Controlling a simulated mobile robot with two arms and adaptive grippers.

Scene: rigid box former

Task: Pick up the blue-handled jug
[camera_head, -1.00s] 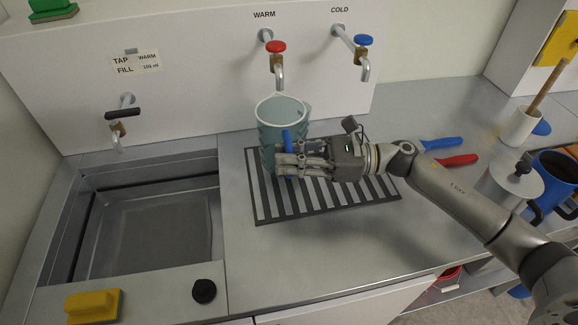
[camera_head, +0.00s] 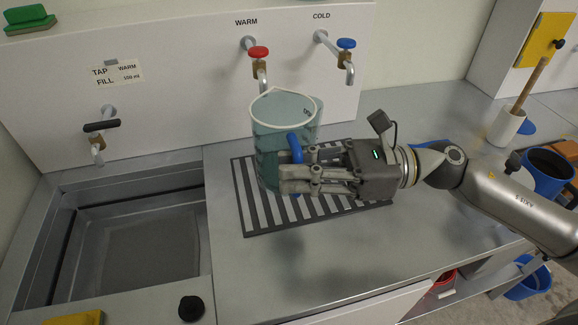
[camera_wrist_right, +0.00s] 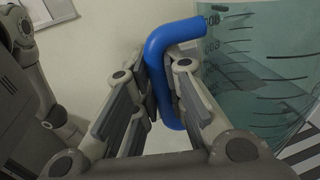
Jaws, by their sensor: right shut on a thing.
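The jug (camera_head: 268,150) is a clear teal pitcher with a white rim and a blue handle (camera_head: 295,147). My right gripper (camera_head: 290,180) is shut on the handle from the right. In the right wrist view the blue handle (camera_wrist_right: 158,75) sits between the finger pads, with the jug's marked wall (camera_wrist_right: 262,70) to the right. The jug looks upright and appears raised above the slatted drain grid (camera_head: 250,222). Its lower part is partly hidden by the fingers. My left gripper is not in view.
Red (camera_head: 258,53) and blue (camera_head: 346,43) taps stand on the wall behind the jug. A sink basin (camera_head: 140,240) lies at the left, with a third tap (camera_head: 97,143) above it. A black knob (camera_head: 191,308) is near the front edge. The counter in front of the grid is clear.

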